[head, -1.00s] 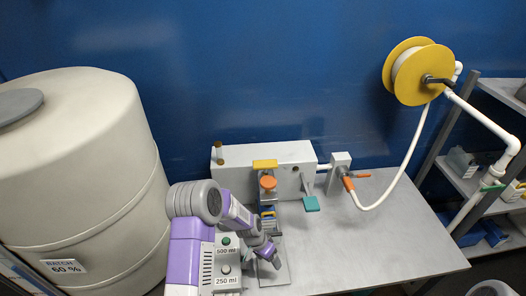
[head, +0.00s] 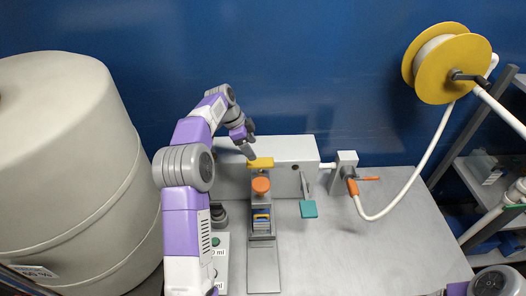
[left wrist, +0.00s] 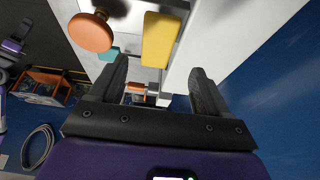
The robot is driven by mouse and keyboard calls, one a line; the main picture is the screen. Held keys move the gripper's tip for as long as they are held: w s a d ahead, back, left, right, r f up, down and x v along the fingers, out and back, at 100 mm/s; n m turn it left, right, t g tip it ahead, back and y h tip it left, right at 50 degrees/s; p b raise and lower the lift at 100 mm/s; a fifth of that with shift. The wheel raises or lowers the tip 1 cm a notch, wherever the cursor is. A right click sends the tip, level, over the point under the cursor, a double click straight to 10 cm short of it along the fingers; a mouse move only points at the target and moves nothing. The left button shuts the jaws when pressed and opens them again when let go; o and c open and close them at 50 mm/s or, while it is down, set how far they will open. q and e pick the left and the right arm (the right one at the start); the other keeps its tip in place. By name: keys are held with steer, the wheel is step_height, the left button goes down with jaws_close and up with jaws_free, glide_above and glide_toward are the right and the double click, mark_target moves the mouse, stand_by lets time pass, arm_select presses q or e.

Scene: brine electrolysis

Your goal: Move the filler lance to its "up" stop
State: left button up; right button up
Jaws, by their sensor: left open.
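The filler station stands against the grey box (head: 295,150) on the bench. It has a yellow block (head: 261,163) at the top and an orange knob (head: 261,186) below it. I cannot tell which part is the lance itself. My left gripper (head: 249,150) is open and empty, just behind and left of the yellow block. In the left wrist view, my left gripper's two fingers (left wrist: 160,82) are spread apart. The yellow block (left wrist: 160,40) is ahead of them near the top, with the orange knob (left wrist: 90,32) to its left. My right gripper is not seen.
A large cream tank (head: 75,170) stands on the left. A button panel (head: 216,255) is partly hidden by my left arm. A teal paddle (head: 308,208) and an orange-handled valve (head: 347,165) with a white hose are to the right. The bench's right part (head: 380,240) is clear.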

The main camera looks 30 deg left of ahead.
mark_target(259, 161)
arm_select(q)
steer(key=x, duration=0.6)
steer(key=shift+s+d+f, duration=0.1)
steer(key=shift+s+f, duration=0.1)
steer(key=shift+f, duration=0.15)
